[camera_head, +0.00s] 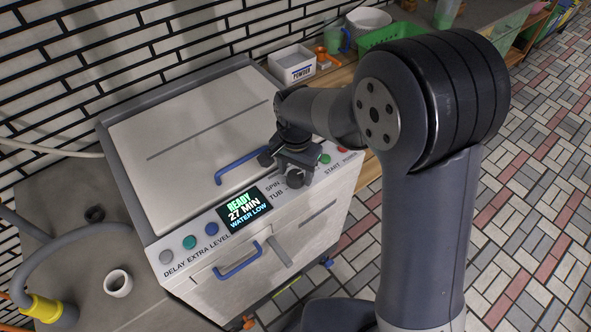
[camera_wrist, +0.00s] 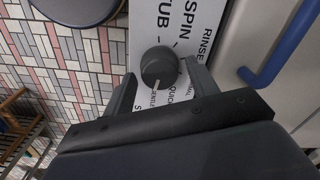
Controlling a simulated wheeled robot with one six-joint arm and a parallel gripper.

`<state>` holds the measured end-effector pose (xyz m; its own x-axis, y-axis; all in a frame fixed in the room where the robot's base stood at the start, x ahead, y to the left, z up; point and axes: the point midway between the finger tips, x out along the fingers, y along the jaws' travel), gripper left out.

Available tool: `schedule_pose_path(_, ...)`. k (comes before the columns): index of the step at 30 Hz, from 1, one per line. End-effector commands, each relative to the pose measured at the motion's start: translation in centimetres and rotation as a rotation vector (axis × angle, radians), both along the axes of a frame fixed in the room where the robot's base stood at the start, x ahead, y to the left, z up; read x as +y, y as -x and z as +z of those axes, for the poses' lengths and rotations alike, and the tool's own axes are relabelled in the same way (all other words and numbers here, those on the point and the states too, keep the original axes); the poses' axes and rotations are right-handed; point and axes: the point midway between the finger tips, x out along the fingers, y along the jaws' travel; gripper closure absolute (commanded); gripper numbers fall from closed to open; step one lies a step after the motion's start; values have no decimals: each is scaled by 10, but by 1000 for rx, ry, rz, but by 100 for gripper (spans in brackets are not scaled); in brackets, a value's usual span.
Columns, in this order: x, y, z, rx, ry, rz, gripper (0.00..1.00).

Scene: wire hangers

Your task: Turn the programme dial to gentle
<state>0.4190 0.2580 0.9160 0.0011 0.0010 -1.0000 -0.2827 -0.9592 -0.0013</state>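The programme dial (camera_wrist: 158,66) is a round dark grey knob on the washer's white front panel; it also shows in the head view (camera_head: 295,179). Its pale pointer mark faces down in the wrist view, toward a label that appears to read GENTLE (camera_wrist: 153,99), partly hidden by my gripper. QUICK stands just right of that label. My gripper (camera_wrist: 159,72) is open, one finger on each side of the dial, with small gaps seeming to show. In the head view my gripper (camera_head: 296,166) is over the dial and partly hides it.
The display (camera_head: 245,211) reads READY, 27 MIN, WATER LOW. Several coloured buttons line the panel, including a blue one (camera_head: 211,228). A blue lid handle (camera_head: 240,166) is close to my gripper. A powder box (camera_head: 292,66) stands behind the washer.

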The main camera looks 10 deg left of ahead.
Motion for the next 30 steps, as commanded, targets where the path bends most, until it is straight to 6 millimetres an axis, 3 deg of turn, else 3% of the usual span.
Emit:
schedule_pose_path(11, 0, 0, 7, -1, 0, 1, 41)
schedule_pose_path(24, 0, 0, 88, -2, -1, 1, 41)
schedule_pose_path(30, 0, 0, 106, 0, 0, 1, 41)
